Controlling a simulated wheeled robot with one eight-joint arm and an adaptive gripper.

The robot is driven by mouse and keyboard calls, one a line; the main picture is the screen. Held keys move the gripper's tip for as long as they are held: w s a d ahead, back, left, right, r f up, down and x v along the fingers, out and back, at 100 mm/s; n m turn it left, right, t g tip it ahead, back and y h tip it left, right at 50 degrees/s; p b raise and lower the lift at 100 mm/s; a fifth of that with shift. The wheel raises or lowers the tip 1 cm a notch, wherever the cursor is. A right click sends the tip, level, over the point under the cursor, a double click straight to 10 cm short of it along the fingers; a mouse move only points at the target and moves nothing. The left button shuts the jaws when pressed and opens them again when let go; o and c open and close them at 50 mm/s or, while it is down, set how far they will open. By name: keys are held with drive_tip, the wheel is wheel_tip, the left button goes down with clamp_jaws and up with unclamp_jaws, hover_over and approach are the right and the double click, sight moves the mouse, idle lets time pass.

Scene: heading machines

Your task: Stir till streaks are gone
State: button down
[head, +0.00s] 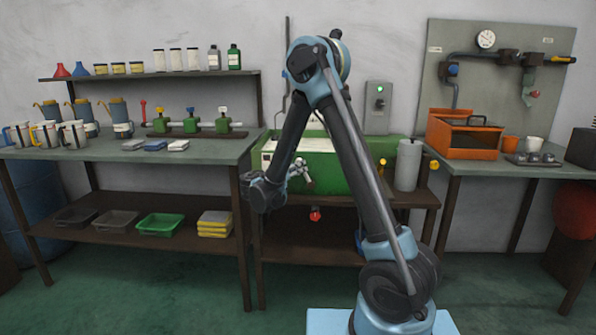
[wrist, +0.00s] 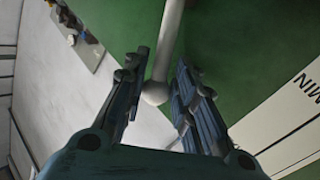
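My gripper (head: 300,172) is in front of the green machine (head: 330,170) on the middle bench. In the wrist view my gripper (wrist: 162,62) has its two dark fingers apart. A pale round knob (wrist: 155,93) on a grey rod (wrist: 170,35) shows in the gap between them. Little space shows on either side of the knob, and I cannot tell whether a finger touches it. The rod crosses the green surface. No stirred contents or streaks can be made out in either view.
The left bench (head: 230,150) holds mugs, jugs and a row of coloured valves. A grey cylinder (head: 408,165) stands at the machine's right. An orange box (head: 463,138) sits on the right bench. A white panel with lettering (wrist: 295,125) is near my right finger.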

sight(315, 164)
drive_tip(key=shift+r, duration=0.1)
drive_tip(key=shift+d+r+m+g+y, duration=0.25)
drive_tip(key=shift+d+m+g, duration=0.05)
drive_tip(key=shift+d+m, duration=0.25)
drive_tip(key=shift+d+r+m+g+y, duration=0.25)
drive_tip(key=shift+d+m+g, duration=0.05)
drive_tip(key=shift+d+m, duration=0.2)
drive_tip(key=shift+d+r+m+g+y, duration=0.15)
drive_tip(key=shift+d+m+g+y, duration=0.15)
drive_tip(key=shift+d+m+y, duration=0.35)
drive_tip(key=shift+d, duration=0.1)
drive_tip(key=c, duration=1.6)
unclamp_jaws()
drive_tip(key=shift+o, duration=0.2)
drive_tip(key=v, duration=1.2)
